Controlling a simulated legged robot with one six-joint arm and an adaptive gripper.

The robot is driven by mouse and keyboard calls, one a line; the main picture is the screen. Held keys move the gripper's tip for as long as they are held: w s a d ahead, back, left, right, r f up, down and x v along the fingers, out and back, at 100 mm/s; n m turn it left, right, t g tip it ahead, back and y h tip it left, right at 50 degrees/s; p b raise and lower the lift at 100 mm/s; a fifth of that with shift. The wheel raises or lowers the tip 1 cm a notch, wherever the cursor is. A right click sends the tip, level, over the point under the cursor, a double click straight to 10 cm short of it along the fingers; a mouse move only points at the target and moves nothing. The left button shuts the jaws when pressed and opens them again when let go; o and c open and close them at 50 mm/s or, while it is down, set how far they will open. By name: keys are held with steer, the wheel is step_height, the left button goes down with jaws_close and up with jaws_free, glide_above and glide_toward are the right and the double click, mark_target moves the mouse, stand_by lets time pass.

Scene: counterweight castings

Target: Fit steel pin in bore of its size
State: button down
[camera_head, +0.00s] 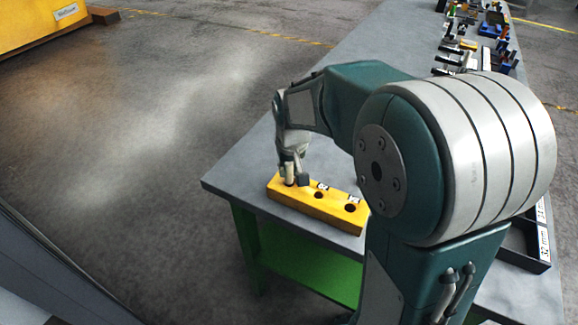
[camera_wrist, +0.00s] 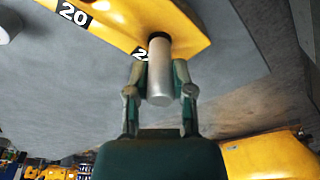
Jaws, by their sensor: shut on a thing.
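A yellow block (camera_head: 330,214) with a row of bores lies near the bench's corner. Two dark bores show on it, a smaller one (camera_head: 319,195) and a larger one (camera_head: 351,208). My gripper (camera_head: 293,182) is over the block's left end. In the wrist view my gripper (camera_wrist: 159,92) is shut on a grey steel pin (camera_wrist: 159,75). The pin's far end meets a dark bore (camera_wrist: 158,36) in the yellow block (camera_wrist: 125,18); how deep it sits I cannot tell. A label 20 (camera_wrist: 74,14) shows to the left. The label beside this bore is partly hidden.
The grey bench (camera_head: 255,165) has free room around the block. A dark bin (camera_head: 528,242) with white labels stands at the right, partly behind my arm. Several tools (camera_head: 490,28) lie at the far end. A yellow object (camera_head: 35,20) stands on the floor at upper left.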

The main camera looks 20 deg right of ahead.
mark_target(289, 183)
steer(key=shift+f, duration=1.6)
steer(key=shift+c, duration=2)
jaws_free()
step_height(289, 183, up, 12)
steer(key=s, duration=0.1)
steer(key=shift+s+f, duration=0.2)
steer(key=shift+s, duration=0.2)
steer(key=s+r+t, duration=0.2)
steer(key=s+t, duration=0.1)
steer(key=s, duration=1.6)
steer(key=shift+t, duration=0.4)
